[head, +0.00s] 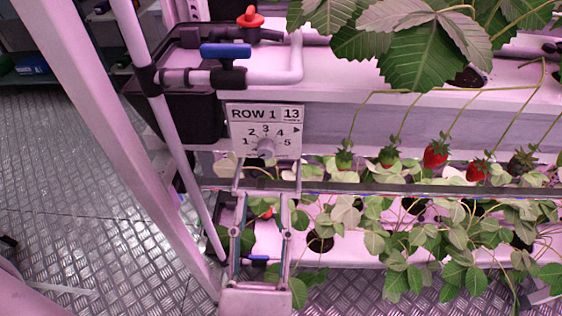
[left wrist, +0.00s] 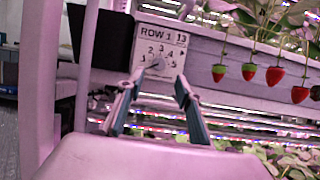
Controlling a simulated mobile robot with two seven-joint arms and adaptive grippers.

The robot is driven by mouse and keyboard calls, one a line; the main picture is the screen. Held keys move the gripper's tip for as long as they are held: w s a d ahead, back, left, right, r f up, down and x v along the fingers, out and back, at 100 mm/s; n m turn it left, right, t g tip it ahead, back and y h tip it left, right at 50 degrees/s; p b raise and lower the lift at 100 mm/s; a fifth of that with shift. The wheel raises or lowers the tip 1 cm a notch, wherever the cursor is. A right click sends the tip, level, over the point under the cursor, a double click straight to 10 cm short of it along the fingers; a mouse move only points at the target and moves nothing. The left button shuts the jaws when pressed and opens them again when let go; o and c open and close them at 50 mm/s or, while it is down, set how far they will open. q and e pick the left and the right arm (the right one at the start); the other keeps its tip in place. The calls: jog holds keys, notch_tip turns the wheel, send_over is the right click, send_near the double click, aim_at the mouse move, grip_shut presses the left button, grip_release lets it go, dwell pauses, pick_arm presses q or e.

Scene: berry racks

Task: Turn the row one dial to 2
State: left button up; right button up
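The row one dial is a round grey knob (head: 265,147) on a white plate (head: 283,115) marked ROW 1, 13 and the numbers 1 to 5. In the left wrist view the knob (left wrist: 158,64) shows just beyond my fingertips. The number its pointer faces is too small to tell. My left gripper (head: 268,172) is open, with its fingers apart and empty, just below and in front of the knob. In the left wrist view the left gripper (left wrist: 158,82) has one finger on each side of the knob's lower area. My right gripper is not in view.
A blue-handled valve (head: 225,51) and a red-handled valve (head: 250,17) sit on pipes above the plate. A slanted white post (head: 125,130) stands to the left. Strawberries (head: 436,154) and leaves hang to the right. The metal floor (head: 80,200) at left is mostly clear.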

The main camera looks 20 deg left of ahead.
aim_at(266, 156)
pick_arm(q)
jog(key=shift+x, duration=3.9)
jog(key=shift+a+f, duration=0.1)
jog(key=shift+p, duration=0.3)
grip_shut()
